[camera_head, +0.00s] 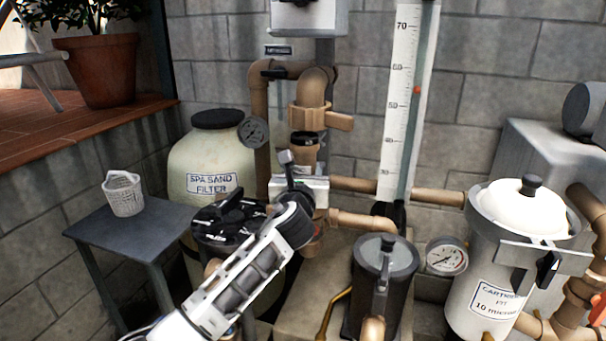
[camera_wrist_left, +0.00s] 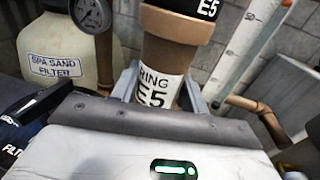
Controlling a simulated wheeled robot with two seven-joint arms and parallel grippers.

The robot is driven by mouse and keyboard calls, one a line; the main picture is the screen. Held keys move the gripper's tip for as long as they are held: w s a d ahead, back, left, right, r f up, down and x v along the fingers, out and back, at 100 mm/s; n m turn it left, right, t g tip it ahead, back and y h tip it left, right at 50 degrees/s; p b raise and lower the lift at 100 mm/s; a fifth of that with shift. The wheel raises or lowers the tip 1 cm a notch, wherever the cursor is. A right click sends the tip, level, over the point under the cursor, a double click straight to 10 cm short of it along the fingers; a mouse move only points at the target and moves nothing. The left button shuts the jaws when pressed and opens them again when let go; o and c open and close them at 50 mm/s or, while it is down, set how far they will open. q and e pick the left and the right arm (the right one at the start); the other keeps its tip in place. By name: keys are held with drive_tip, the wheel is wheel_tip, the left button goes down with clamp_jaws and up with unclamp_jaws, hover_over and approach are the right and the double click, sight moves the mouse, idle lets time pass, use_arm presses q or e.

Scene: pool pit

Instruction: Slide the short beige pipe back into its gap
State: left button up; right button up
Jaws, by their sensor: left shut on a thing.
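The short beige pipe (camera_head: 303,156) stands roughly upright at the middle of the head view, with a black ring at its top end. In the left wrist view the pipe (camera_wrist_left: 172,55) carries a white label reading "RING E5", and the black ring (camera_wrist_left: 185,18) above reads "E5". My left gripper (camera_head: 300,188) is shut around the pipe's lower part. The beige union fitting (camera_head: 310,118) is just above the pipe in the head view. I cannot tell whether they touch. The pipe's lower end and the place beneath it are mostly hidden by my gripper. My right gripper is out of view.
The sand filter tank (camera_head: 207,158) and a gauge (camera_head: 254,131) stand left of the pipe. A dark strainer pot (camera_head: 386,262) and a white cartridge filter (camera_head: 478,285) stand to the right. A tall scale (camera_head: 402,95) rises behind. A grey table (camera_head: 130,232) bears a basket (camera_head: 124,194).

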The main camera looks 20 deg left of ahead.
use_arm(q)
drive_tip(key=shift+w+r, duration=0.15)
drive_tip(key=shift+w, duration=0.4)
drive_tip(key=shift+p, duration=0.35)
idle(0.4)
drive_tip(key=shift+w+b, duration=0.55)
drive_tip(key=shift+w, duration=0.5)
idle(0.3)
drive_tip(key=shift+w+d+r, duration=0.1)
drive_tip(key=shift+w, duration=0.2)
drive_tip(key=shift+c, duration=0.4)
idle(0.3)
drive_tip(key=shift+w, duration=0.1)
drive_tip(key=shift+c, duration=0.9)
drive_tip(key=shift+c, duration=0.9)
drive_tip(key=shift+w+f, duration=0.1)
drive_tip(key=shift+f, duration=0.1)
